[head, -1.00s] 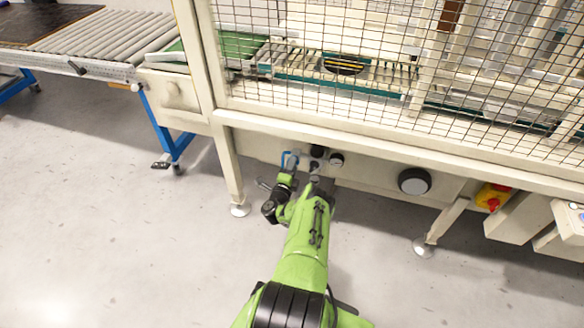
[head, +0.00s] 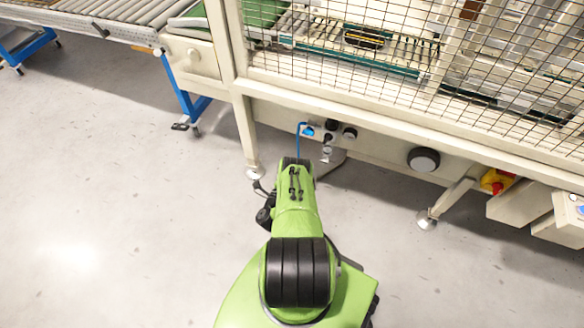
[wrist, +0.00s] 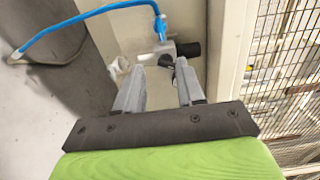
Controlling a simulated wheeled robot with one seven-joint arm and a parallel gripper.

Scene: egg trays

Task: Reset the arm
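My green arm (head: 296,205) reaches from the bottom of the head view toward the machine frame, folded lower and closer to me. My gripper (wrist: 158,78) shows in the wrist view with its two grey fingers apart and nothing between them. In the head view the gripper is hidden behind the arm. Beyond the fingertips are a blue hose (wrist: 85,20) with a blue fitting and a dark cylindrical part (wrist: 188,50). They sit on the machine's lower panel and look apart from the fingers, though the exact gap is hard to tell.
The cream machine frame (head: 390,128) with wire mesh stands ahead. A round black knob (head: 424,159) and a red-yellow switch (head: 496,181) are on its lower beam. A roller conveyor (head: 110,10) is at upper left. The grey floor (head: 110,220) is clear at left.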

